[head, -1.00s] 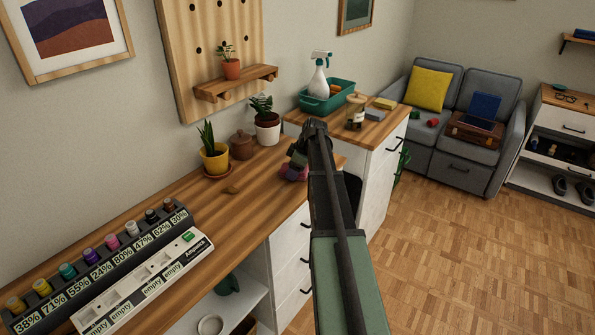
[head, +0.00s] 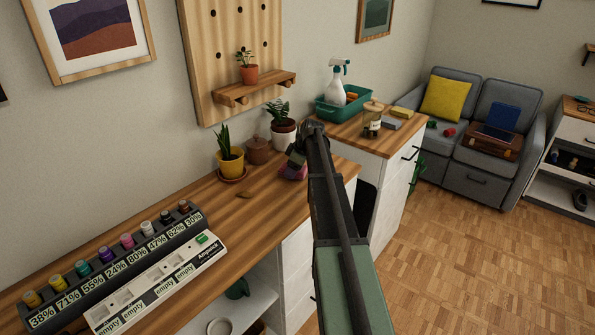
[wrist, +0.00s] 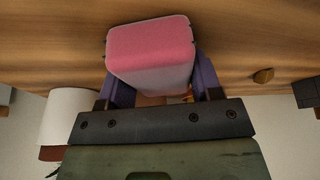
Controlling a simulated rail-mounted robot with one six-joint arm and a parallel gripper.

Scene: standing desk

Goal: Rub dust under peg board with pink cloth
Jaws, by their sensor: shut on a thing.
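My gripper (head: 297,160) is shut on the pink cloth (wrist: 150,50), a thick folded block between purple fingers in the wrist view. In the head view the cloth (head: 293,172) shows partly behind my arm, low over the right end of the desk (head: 215,215); I cannot tell whether it touches. A small brown patch (head: 245,194), likely the dust, lies on the desk below the peg board (head: 228,60), left of the cloth. A brown spot (wrist: 263,76) also shows on the wood in the wrist view; I cannot tell if it is the same patch.
Along the wall stand a yellow plant pot (head: 230,163), a brown jar (head: 258,150) and a white plant pot (head: 283,136). The wood between rack and pots is mostly clear.

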